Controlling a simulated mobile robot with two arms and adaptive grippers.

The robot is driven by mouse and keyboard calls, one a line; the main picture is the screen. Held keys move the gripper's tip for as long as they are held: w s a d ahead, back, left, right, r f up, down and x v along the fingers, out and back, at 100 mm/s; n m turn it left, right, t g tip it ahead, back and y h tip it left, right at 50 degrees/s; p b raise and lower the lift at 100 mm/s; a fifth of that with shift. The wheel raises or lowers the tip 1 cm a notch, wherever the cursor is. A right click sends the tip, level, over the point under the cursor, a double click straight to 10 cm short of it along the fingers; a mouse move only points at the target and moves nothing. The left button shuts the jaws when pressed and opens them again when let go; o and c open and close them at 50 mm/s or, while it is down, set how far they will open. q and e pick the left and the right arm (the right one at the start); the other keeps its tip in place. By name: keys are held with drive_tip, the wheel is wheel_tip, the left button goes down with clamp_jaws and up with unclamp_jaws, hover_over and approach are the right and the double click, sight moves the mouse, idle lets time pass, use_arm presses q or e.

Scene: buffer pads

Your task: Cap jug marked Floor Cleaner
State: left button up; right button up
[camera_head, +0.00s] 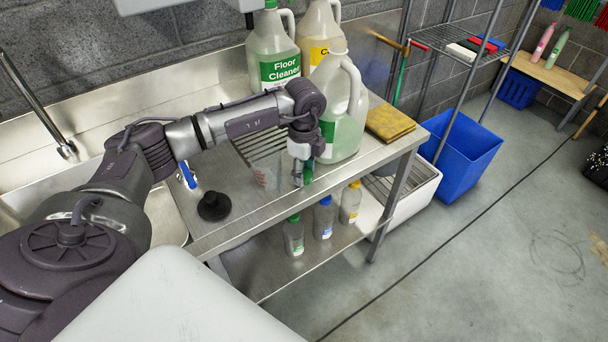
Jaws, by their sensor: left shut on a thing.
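A jug with a green label reading Floor Cleaner (281,68) stands upright at the back of the steel counter; green shows at its top, cut by the picture edge. A second large jug (350,110) with pale green liquid stands nearer the front edge. Its label is mostly hidden by my arm, with a green part showing; no coloured cap shows on its pale mouth. My left gripper (301,177) points down in front of this jug, low over the counter. It is shut on a small green thing, apparently a green cap (308,172), partly hidden by the fingers. My right gripper is out of view.
A third jug with a yellow label (318,50) stands behind. A black plunger-like item (214,206), a clear measuring jug (265,172) and a yellow sponge or cloth (390,122) are on the counter (228,236). Small bottles (324,218) stand on the shelf below. A blue bin (462,145) is right.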

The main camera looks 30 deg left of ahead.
use_arm(q)
drive_tip(key=shift+r, duration=0.1)
wheel_tip(320, 180, up, 4)
drive_tip(key=shift+r+b, duration=0.1)
drive_tip(key=shift+b, duration=0.5)
drive_tip(key=s+d+r+b, duration=0.1)
drive_tip(key=s+d+r, duration=0.1)
drive_tip(key=d+r, duration=0.4)
drive_tip(key=d, duration=0.5)
drive_tip(key=shift+s+d+r, duration=0.15)
drive_tip(key=shift+s+r, duration=0.2)
